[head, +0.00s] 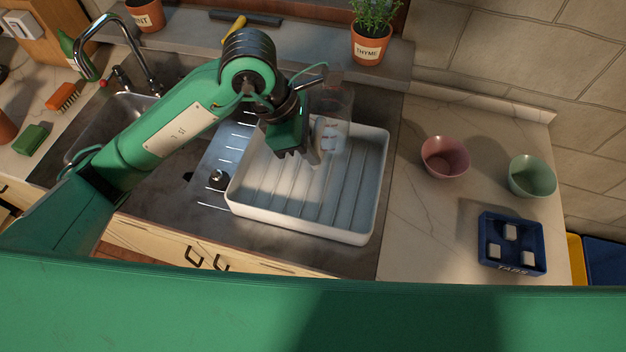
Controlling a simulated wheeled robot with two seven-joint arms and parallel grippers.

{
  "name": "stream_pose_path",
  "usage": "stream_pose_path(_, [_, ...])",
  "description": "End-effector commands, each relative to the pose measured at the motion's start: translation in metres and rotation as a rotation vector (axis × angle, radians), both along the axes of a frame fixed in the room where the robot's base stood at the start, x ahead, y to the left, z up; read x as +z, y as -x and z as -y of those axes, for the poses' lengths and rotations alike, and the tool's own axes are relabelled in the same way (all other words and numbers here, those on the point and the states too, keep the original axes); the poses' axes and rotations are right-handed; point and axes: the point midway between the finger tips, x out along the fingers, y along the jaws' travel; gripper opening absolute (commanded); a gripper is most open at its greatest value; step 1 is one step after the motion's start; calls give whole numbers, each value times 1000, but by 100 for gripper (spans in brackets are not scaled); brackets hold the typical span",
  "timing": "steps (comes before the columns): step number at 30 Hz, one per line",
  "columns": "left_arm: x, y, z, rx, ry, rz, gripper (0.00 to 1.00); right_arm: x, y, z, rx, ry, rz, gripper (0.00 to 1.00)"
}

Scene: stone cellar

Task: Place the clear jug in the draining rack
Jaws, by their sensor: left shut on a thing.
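The clear jug (337,103) is a see-through vessel at the far side of the white draining rack (298,231). My left gripper (312,153) is shut on the jug, over the rack's back part. The gripper and wrist hide part of the jug. I cannot tell whether the jug's base touches the rack floor. The rest of the ribbed rack floor is empty. My right gripper is not in view.
A pink bowl (445,158), a green bowl (532,176) and a blue tray of white tabs (485,254) stand on the right counter. A sink with a tap (150,75) lies left. A thyme pot (369,46) stands on the ledge behind.

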Motion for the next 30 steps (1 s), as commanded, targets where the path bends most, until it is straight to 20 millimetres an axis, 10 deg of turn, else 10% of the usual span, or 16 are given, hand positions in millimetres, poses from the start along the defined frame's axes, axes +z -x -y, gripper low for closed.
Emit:
stream_pose_path(12, [-87, 1, 0, 3, -1, -3, 0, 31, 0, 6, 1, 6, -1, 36])
stream_pose_path(30, [-142, 0, 0, 3, 0, 1, 0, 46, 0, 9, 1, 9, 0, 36])
